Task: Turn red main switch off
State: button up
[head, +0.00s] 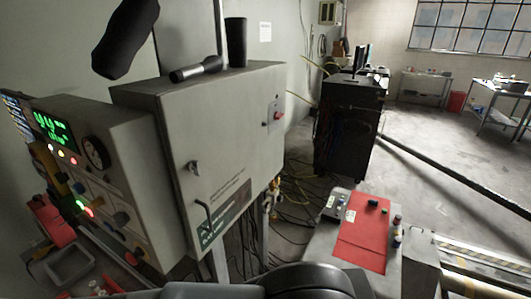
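The red main switch (277,115) is a small red knob on a pale plate. It sits on the right part of the front of a large grey electrical cabinet (225,130), near its upper right edge. The knob is too small for me to read its position. Nothing covers it and nothing touches it. I cannot make out my gripper or its fingers anywhere in the head view.
A control panel (125,165) with lit lamps stands left of the cabinet. A low red-topped console (362,235) stands right. Cables (297,195) cover the floor between. Open floor lies farther right.

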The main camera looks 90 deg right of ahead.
aim_at(277, 115)
jog(key=z, duration=3.65)
jog(key=i, duration=0.85)
jog(key=u, duration=0.45)
